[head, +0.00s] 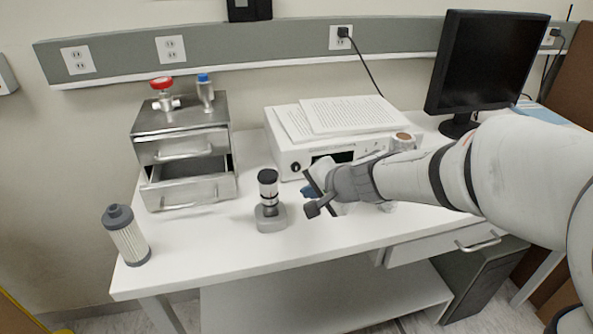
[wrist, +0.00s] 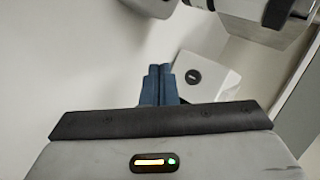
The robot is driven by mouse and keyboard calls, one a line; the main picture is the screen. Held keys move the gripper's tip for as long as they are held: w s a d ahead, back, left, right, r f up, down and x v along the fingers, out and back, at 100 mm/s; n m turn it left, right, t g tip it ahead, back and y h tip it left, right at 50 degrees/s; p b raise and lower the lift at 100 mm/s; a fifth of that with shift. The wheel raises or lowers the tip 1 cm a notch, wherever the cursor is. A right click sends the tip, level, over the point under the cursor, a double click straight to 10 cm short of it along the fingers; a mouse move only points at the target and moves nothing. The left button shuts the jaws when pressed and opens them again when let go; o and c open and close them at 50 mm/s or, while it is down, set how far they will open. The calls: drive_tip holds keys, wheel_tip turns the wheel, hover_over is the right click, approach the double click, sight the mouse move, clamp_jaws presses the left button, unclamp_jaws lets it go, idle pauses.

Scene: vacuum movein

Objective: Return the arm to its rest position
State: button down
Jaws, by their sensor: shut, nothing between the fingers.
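My arm (head: 410,180) reaches in from the right over the white bench. My gripper (head: 310,194) is above the bench, in front of the white instrument box and to the right of the small grey stand. In the wrist view my gripper's two blue fingers (wrist: 158,84) are together with nothing between them. The part of the bench behind my arm is hidden.
A metal drawer unit (head: 180,115) has its lower drawer (head: 188,190) open; red-topped and blue-topped valves stand on it. A grey ribbed filter (head: 127,236) stands near the left bench edge. Papers (head: 345,114) lie on the instrument box (head: 284,150). A monitor (head: 487,62) stands behind my arm.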

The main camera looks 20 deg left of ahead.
drive_tip(key=shift+s+d+r, duration=0.1)
drive_tip(key=shift+d+r, duration=0.1)
drive_tip(key=shift+d, duration=0.1)
drive_tip(key=s+d+n, duration=0.1)
drive_tip(key=d, duration=0.1)
drive_tip(key=s+d+r+p, duration=0.1)
drive_tip(key=d, duration=0.2)
drive_tip(key=s+d+r+n+g+h, duration=0.1)
drive_tip(key=s+d, duration=0.1)
drive_tip(key=shift+d+n+p, duration=0.3)
drive_tip(key=shift+p, duration=0.05)
drive_tip(key=s+d+n+g+h+p, duration=0.1)
drive_tip(key=s+d+h, duration=0.2)
drive_tip(key=s+d, duration=0.3)
drive_tip(key=s+d+n+g+h+p, duration=0.1)
drive_tip(key=s+d+h, duration=0.3)
drive_tip(key=d, duration=1)
drive_tip(key=s, duration=0.3)
drive_tip(key=shift+d, duration=0.3)
drive_tip(key=shift+a+f, duration=0.1)
drive_tip(key=shift+a, duration=0.05)
